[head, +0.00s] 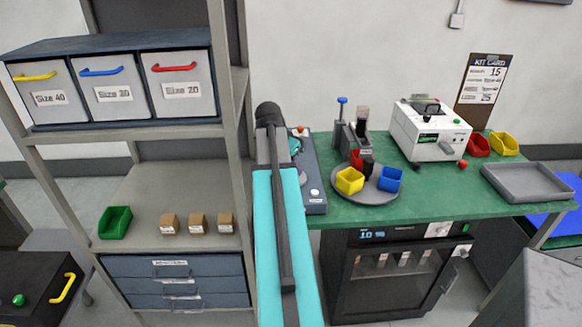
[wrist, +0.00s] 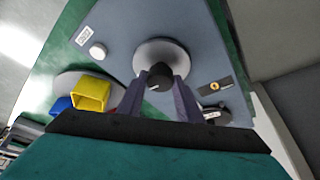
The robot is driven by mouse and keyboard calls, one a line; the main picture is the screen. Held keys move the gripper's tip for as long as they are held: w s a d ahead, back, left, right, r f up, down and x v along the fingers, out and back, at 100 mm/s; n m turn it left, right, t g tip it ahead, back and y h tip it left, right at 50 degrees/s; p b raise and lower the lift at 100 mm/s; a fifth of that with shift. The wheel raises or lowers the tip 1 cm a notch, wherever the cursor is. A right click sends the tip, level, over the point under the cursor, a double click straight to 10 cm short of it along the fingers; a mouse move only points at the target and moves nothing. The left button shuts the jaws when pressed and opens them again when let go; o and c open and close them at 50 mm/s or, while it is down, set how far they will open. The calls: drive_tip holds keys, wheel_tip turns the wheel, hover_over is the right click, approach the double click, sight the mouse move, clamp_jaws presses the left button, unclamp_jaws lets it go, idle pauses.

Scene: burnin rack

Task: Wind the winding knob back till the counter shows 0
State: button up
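The blue-grey winding unit (head: 311,170) stands at the left end of the green bench, mostly hidden behind my arm in the head view. In the wrist view its panel (wrist: 120,30) carries a pale round disc (wrist: 160,50) with the dark winding knob (wrist: 160,76) in front of it. The two fingers of my gripper (wrist: 159,85) straddle the knob, one on each side; whether they touch it is unclear. A small dark plate with an orange mark (wrist: 215,87), perhaps the counter, is right of the knob; I cannot read it surely.
A white button (wrist: 97,50) is on the panel. A round grey tray (head: 366,195) with yellow, blue and red bins stands right of the unit. A white instrument (head: 430,130) and a grey tray (head: 527,182) are farther right. A shelf rack (head: 240,130) stands close left of my arm.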

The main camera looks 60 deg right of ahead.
drive_tip(key=o, duration=0.4)
drive_tip(key=shift+r, duration=0.15)
drive_tip(key=b+v, duration=0.2)
drive_tip(key=v, duration=1.1)
drive_tip(key=shift+r, duration=0.25)
drive_tip(key=shift+s, duration=0.15)
idle(0.5)
